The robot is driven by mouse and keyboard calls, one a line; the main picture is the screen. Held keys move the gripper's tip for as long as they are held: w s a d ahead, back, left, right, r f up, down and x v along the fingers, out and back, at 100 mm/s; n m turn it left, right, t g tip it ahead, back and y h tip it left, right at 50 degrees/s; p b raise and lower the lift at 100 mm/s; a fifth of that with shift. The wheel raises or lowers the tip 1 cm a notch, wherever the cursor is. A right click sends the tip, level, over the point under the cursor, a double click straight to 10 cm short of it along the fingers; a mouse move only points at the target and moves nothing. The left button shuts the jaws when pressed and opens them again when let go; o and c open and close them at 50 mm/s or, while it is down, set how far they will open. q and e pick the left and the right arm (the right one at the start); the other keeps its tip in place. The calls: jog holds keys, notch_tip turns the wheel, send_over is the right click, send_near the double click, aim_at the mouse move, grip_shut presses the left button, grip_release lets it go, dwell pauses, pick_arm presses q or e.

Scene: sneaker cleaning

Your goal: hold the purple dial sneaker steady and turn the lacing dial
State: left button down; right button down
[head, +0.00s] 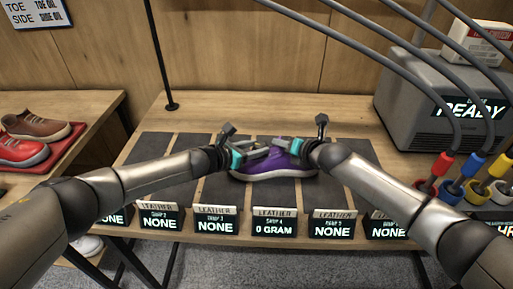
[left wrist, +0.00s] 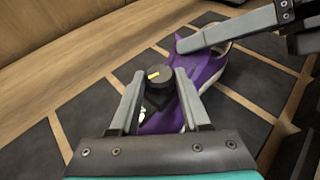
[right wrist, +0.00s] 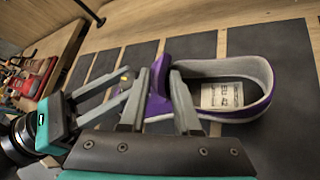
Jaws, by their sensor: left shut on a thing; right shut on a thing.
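The purple sneaker (head: 275,172) lies on the dark mat strip in the middle of the table, its toe to the left. My left gripper (head: 264,147) reaches over it from the left. In the left wrist view its fingers are closed around the black lacing dial (left wrist: 158,77), which has a yellow mark on top. My right gripper (head: 297,147) comes from the right. In the right wrist view it is shut on the purple tongue (right wrist: 165,78) in front of the ankle opening. The insole label (right wrist: 221,95) shows there. In the head view my grippers largely hide the dial.
Several small signs (head: 274,226) line the table's front edge. A grey machine (head: 437,100) reading READY stands at the right, with coloured cable plugs in front of it. A side table at the left holds red and brown shoes (head: 38,138). Dark mats beside the sneaker are bare.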

pick_arm(q)
jog(key=shift+w+a+r+m+g+h, duration=0.15)
jog(key=shift+w+m+g+h, duration=0.2)
jog(key=shift+m+g+h, duration=0.4)
jog(key=shift+s+a+m+g, duration=0.1)
jog(key=shift+m+g, duration=0.15)
jog(key=shift+m, duration=0.2)
jog(key=c, duration=0.6)
grip_release()
jog(key=shift+s, duration=0.1)
jog(key=shift+c, duration=0.2)
jog(key=v, duration=1.2)
jog(key=shift+f, duration=0.25)
jog(key=shift+a, duration=0.1)
